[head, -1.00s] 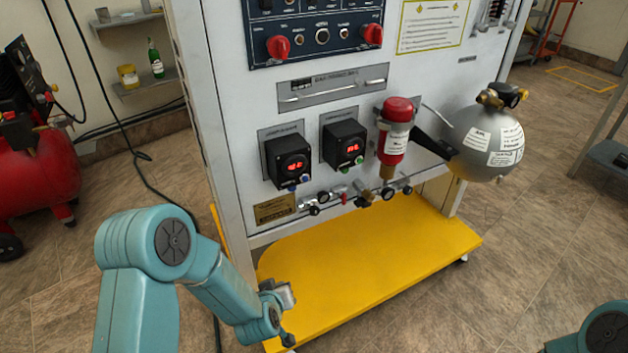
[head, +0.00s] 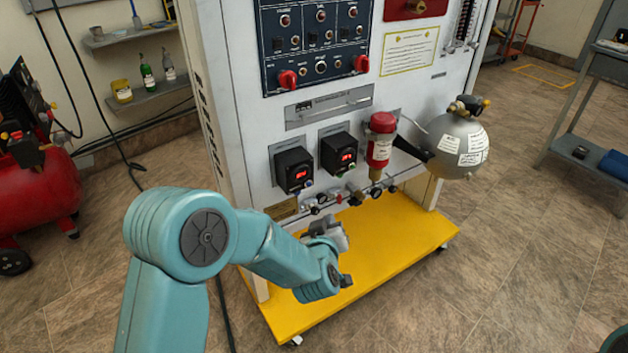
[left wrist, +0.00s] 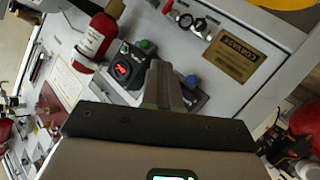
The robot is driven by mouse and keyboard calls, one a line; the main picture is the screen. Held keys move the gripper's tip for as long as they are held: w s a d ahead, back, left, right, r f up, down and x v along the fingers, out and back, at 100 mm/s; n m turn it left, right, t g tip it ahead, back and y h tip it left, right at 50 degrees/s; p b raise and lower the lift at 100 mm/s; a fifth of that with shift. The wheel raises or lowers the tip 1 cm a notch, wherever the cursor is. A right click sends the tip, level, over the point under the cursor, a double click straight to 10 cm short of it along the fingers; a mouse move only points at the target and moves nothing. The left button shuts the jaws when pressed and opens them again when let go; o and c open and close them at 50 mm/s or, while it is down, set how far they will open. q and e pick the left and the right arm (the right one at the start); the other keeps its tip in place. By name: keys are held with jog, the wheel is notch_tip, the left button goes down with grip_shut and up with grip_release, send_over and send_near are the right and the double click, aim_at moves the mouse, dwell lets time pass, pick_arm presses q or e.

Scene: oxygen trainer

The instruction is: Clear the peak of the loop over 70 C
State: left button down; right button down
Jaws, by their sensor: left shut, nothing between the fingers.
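Two black controller boxes with red lit displays sit side by side on the white panel. The left controller (head: 293,168) has a blue button at its lower right, and the right controller (head: 338,152) has a green one. The digits are too small to read. My left gripper (head: 328,230) is below and in front of them, apart from the panel. In the left wrist view its fingers (left wrist: 162,85) are shut and empty. There the green-button controller (left wrist: 124,68) shows clearly, while the fingers partly cover the blue-button controller (left wrist: 196,97). My right gripper is out of view.
A red cylinder (head: 380,143) and a grey sphere tank (head: 458,145) stick out right of the controllers. Small valves and gauges (head: 345,195) line up below them. A yellow base (head: 400,240) juts out under the panel. A red compressor (head: 40,190) stands at left.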

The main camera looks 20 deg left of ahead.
aim_at(309, 184)
pick_arm(q)
jog(key=shift+w+d+r+h+p, duration=0.1)
jog(key=shift+d+r+h+p, duration=0.1)
jog(key=shift+d+r, duration=0.35)
jog(key=shift+w+d+r+h+p, duration=0.1)
jog(key=shift+d+r+p, duration=0.15)
jog(key=shift+r, duration=0.4)
jog(key=shift+w, duration=0.1)
jog(key=w+a, duration=0.5)
jog(key=a, duration=0.1)
jog(key=shift+a, duration=0.4)
jog(key=shift+w, duration=0.1)
jog(key=shift+w+a, duration=0.1)
jog(key=shift+a, duration=0.05)
dwell(1.0)
